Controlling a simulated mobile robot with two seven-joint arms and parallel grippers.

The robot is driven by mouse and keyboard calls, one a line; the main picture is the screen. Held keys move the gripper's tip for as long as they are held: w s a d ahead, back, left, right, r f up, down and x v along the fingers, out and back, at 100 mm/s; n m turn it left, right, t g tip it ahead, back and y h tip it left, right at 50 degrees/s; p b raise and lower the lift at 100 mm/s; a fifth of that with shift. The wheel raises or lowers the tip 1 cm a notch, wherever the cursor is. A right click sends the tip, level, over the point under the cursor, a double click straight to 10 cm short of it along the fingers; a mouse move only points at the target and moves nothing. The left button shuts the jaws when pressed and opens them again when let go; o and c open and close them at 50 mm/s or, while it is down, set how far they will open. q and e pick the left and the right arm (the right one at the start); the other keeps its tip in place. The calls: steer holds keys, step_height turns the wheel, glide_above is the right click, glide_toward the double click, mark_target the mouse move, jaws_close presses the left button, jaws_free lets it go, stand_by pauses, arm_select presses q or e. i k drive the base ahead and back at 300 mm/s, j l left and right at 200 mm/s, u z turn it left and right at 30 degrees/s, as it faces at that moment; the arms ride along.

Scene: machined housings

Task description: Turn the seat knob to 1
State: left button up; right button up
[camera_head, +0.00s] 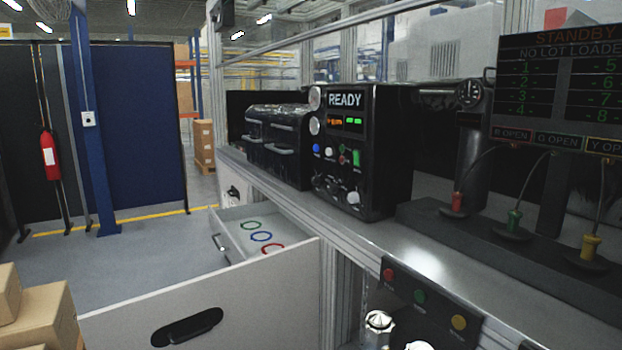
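A black machine (396,150) stands on the bench with a lit READY sign (345,100) and small orange and green displays. Its front carries blue, white, red and green buttons and a pale round knob (353,197) low on the right. I cannot read any label or setting at either knob, so I cannot tell which is the seat knob. Neither of my grippers is in view.
An open drawer (290,285) with green, blue and red rings juts out below the bench. Cardboard boxes (40,315) sit at lower left.

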mark_target(315, 180)
steer(key=i+j+z, duration=0.1)
steer(key=z, duration=0.6)
steer(key=i+j+z, duration=0.45)
steer(key=j, duration=0.25)
steer(key=i+j+z, duration=0.1)
steer(key=j, duration=0.25)
steer(key=i+j+z, duration=0.1)
steer(key=j, duration=0.3)
steer(key=i+l, duration=0.05)
